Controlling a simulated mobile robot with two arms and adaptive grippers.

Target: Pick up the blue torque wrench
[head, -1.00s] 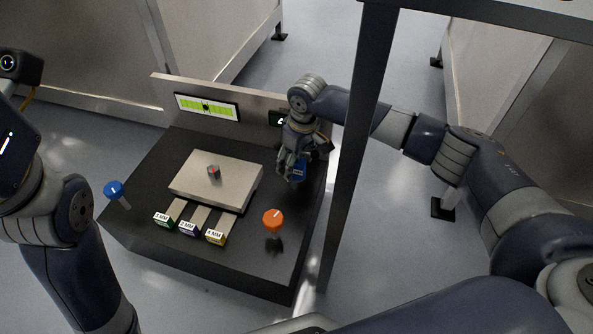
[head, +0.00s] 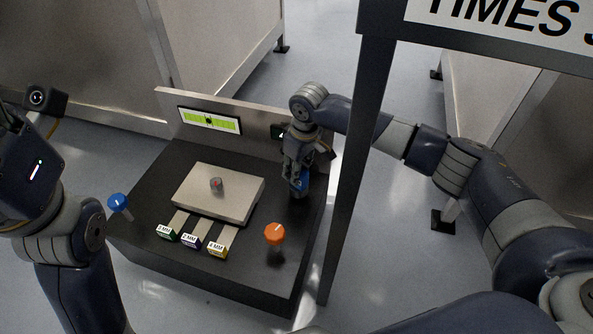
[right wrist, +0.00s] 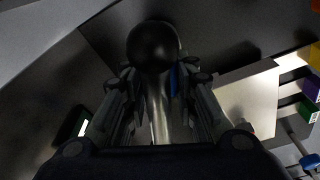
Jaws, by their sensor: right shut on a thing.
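I cannot tell whether the wrench touches the bench. My left arm shows at the left edge; its fingers are not seen.
An orange knob (head: 275,233) stands front right, a blue knob (head: 120,201) at left. A dark post (head: 347,190) rises right of the bench.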

